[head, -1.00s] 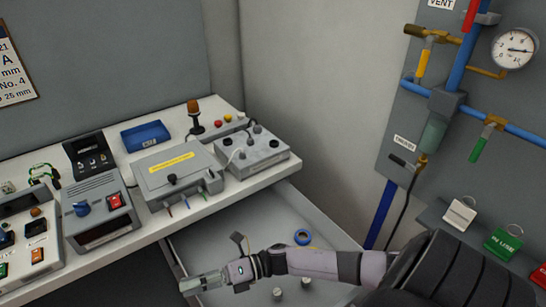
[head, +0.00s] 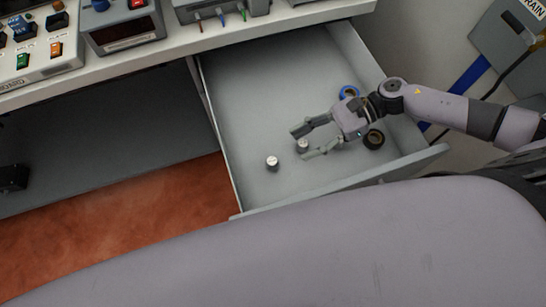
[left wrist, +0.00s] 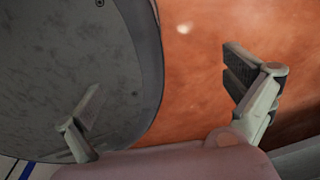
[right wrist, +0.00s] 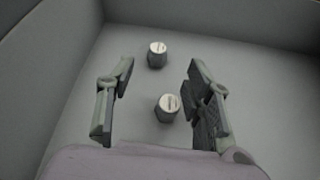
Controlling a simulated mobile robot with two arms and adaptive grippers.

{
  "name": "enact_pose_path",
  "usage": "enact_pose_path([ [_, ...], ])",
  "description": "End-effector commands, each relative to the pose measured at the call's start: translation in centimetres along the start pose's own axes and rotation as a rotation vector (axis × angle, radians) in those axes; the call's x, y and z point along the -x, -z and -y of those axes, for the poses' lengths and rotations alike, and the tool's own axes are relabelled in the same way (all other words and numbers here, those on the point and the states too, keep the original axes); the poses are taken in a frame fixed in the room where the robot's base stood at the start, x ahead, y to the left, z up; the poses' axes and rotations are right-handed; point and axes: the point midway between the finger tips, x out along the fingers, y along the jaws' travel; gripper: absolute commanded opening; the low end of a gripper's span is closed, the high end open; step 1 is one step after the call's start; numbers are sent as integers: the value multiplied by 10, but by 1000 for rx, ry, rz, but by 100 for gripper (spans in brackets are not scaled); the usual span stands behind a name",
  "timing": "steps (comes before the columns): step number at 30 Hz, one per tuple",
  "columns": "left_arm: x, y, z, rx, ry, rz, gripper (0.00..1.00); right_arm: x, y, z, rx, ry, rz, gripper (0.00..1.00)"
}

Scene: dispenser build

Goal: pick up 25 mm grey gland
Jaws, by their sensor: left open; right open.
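Two small grey glands with pale tops stand in the open drawer; their size marks are too small to read. One gland (head: 302,146) is between the open fingers of my right gripper (head: 301,143). The other gland (head: 272,162) stands to the left, clear of the fingers. In the right wrist view, the near gland (right wrist: 167,109) lies between the spread fingers (right wrist: 160,100), with a gap on both sides. The far gland (right wrist: 157,56) is beyond the fingertips. My left gripper (left wrist: 165,92) is open and empty above the red-brown floor.
The drawer (head: 245,90) has raised walls and a front edge (head: 340,187). A blue ring (head: 349,91) and a black ring-shaped part (head: 374,139) are beside my right gripper. The worktop (head: 150,52) with devices overhangs at the back. The drawer's left part is bare.

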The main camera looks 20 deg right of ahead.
Motion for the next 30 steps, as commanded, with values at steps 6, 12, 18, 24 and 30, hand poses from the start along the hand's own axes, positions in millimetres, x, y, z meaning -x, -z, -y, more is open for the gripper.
enact_pose_path([
  [6, 8, 7, -4, 2, -4, -9, 100, -29, -1, 0, -1, 0, 1, 47],
  [12, 14, 12, -9, 4, -10, -16, 100, -44, -2, 0, -2, -1, 2, 47],
  [18, 24, 13, -9, 3, -11, -16, 100, -74, -2, 0, -2, 1, 1, 47],
  [24, 25, 12, -8, 1, -10, -15, 100, -84, 1, 0, -2, 2, -1, 47],
  [30, 25, 11, -6, 0, -8, -14, 100, -84, 1, 0, -2, 2, -1, 44],
])
